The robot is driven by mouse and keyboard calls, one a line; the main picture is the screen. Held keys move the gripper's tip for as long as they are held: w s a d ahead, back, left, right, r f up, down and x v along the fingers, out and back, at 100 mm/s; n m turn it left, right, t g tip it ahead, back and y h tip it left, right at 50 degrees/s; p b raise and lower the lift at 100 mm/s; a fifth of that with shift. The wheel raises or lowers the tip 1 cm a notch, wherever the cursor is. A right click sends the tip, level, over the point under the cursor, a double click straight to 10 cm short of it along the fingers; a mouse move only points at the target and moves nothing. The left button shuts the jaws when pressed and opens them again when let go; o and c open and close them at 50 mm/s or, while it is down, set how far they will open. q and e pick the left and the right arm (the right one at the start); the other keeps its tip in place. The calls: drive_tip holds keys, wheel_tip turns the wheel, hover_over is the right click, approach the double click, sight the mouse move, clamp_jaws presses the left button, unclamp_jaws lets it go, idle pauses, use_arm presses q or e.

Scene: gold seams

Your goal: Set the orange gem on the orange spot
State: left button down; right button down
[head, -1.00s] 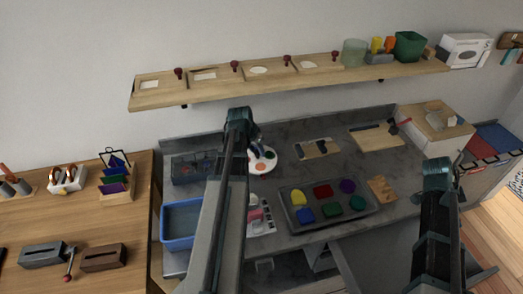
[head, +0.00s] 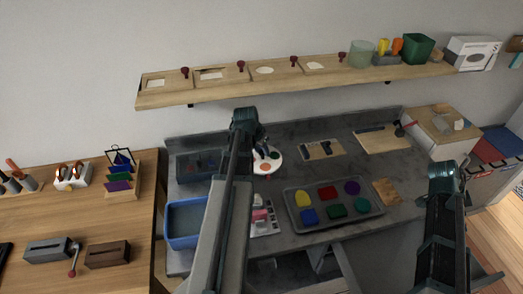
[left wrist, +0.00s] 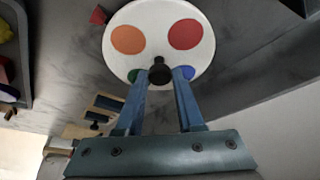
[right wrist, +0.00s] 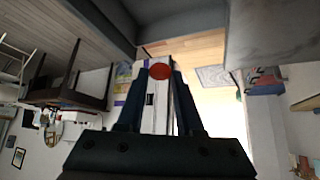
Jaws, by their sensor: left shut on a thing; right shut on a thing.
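The white round disc (left wrist: 160,20) carries an orange spot (left wrist: 128,39), a red spot (left wrist: 185,34), and green and blue spots partly hidden by my fingers. In the head view the disc (head: 277,165) lies on the counter. My left gripper (left wrist: 160,76) is shut on a black knob (left wrist: 159,67) over the disc; I cannot tell whether the knob belongs to it. My right gripper (right wrist: 160,83) is shut on an orange-red round piece (right wrist: 160,71), possibly the orange gem, held out at the right, away from the disc. The orange spot looks bare.
A grey tray (head: 330,222) with several coloured pieces lies right of the disc. A blue bin (head: 184,243) stands at left. A small dark red piece (left wrist: 98,15) lies beside the disc. Bare counter (head: 355,170) lies between disc and right arm. A shelf (head: 300,83) runs above.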

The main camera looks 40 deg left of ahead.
idle(0.5)
use_arm(q)
drive_tip(key=shift+n+y, duration=0.3)
drive_tip(key=shift+n, duration=0.3)
drive_tip(key=c, duration=0.5)
unclamp_jaws()
drive_tip(key=shift+c, duration=0.2)
drive_tip(key=shift+r, duration=0.15)
drive_tip(key=p+v, duration=1.1)
drive_tip(key=shift+s+r, duration=0.2)
drive_tip(key=shift+r, duration=0.15)
drive_tip(key=shift+d, duration=0.15)
